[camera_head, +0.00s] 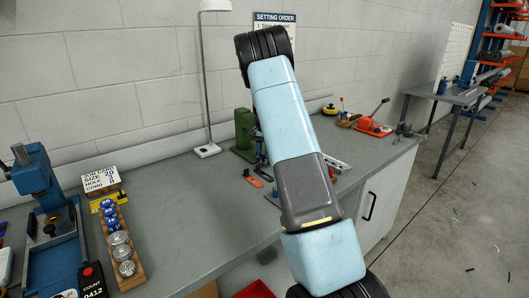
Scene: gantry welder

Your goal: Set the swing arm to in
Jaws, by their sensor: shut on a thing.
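My light blue and grey arm crosses the middle of the picture from the bottom to the upper middle. My gripper does not show; the arm's own links hide whatever is behind them. A green machine (243,130) stands on the bench just left of my arm, and its right side is partly hidden by the arm. I cannot make out the swing arm or its setting. Some dark parts show between the green machine and my arm, too small to name.
The grey bench (195,220) runs along the wall. A blue press (38,180) and a wooden rack of round pieces (118,245) stand at left. A lamp (207,148) stands behind. An orange lever tool (373,126) is at right. The bench between rack and arm is clear.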

